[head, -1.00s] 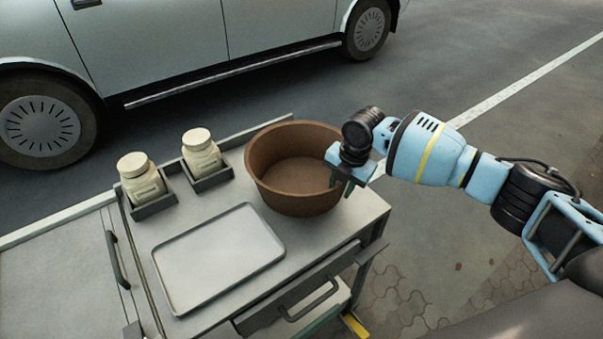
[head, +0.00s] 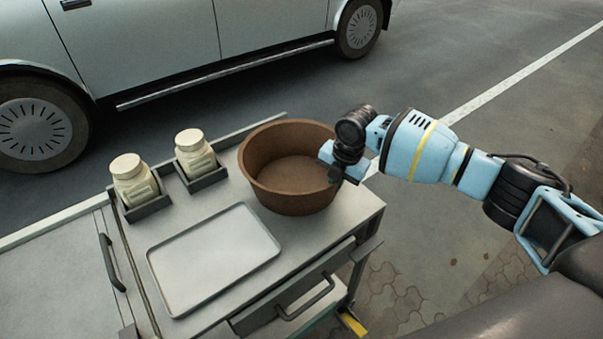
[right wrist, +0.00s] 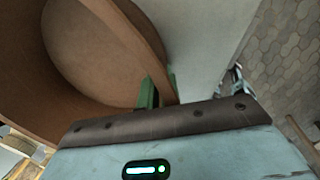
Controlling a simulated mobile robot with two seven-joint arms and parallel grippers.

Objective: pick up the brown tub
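The brown tub (head: 285,195) is a wide, round, empty bowl shape standing upright on the far right part of the grey cart top. My right gripper (head: 338,178) is at the tub's right rim, pointing down. In the right wrist view, its green fingers (right wrist: 160,92) lie on both sides of the tub wall (right wrist: 134,35), one inside and one outside. They sit close against the wall and look shut on it. In the head view the fingertips are mostly hidden. My left gripper is not in view.
A flat grey tray (head: 213,262) lies on the cart top (head: 330,225) in front of the tub. Two cream jars (head: 134,181) (head: 195,154) stand in dark holders at the left. A pale vehicle (head: 200,45) stands behind. Open pavement lies to the right.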

